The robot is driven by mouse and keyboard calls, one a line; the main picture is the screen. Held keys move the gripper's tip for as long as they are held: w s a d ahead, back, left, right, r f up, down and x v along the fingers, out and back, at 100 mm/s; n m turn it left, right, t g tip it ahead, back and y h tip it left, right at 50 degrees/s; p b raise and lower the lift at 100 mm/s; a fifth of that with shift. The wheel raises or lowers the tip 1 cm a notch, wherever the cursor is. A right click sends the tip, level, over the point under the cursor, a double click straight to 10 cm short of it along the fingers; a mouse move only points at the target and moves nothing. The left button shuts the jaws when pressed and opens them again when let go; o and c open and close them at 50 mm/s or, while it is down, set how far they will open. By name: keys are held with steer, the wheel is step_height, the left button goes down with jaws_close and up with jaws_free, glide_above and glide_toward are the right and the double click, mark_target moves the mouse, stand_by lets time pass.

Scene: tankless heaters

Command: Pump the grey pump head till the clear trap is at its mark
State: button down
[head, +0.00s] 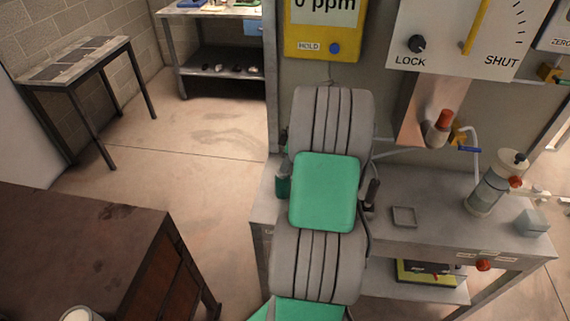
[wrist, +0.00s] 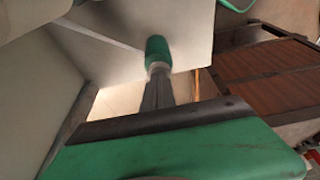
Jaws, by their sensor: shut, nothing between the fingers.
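The clear trap (head: 487,192) is an upright, see-through cylinder with a dark cap, on the right part of the grey bench in the head view. Pale liquid shows inside; I cannot make out its mark. A small pale grey block (head: 532,222) sits to its right; I cannot tell whether this is the pump head. My gripper (wrist: 158,85) is shut and empty in the wrist view. A green cylinder (wrist: 157,48) shows just beyond its fingertips; I cannot tell whether they touch. In the head view my arm hides the gripper.
A grey bench (head: 440,240) runs under the wall panel. A small square tray (head: 404,216) lies on it, and a red knob (head: 483,265) is on its front. A dark green object (head: 283,184) stands left of my arm. A brown cabinet (head: 90,240) is at lower left, with open floor beyond.

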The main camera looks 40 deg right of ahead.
steer(key=shift+f+b, duration=0.35)
steer(key=shift+f, duration=0.55)
steer(key=shift+a+r, duration=0.1)
steer(key=shift+r, duration=0.05)
steer(key=shift+s, duration=0.1)
steer(key=shift+r+p, duration=0.2)
steer(key=shift+p, duration=0.15)
step_height(320, 180, up, 5)
steer(key=shift+f+p, duration=0.1)
steer(key=shift+p, duration=1.1)
steer(key=v, duration=0.9)
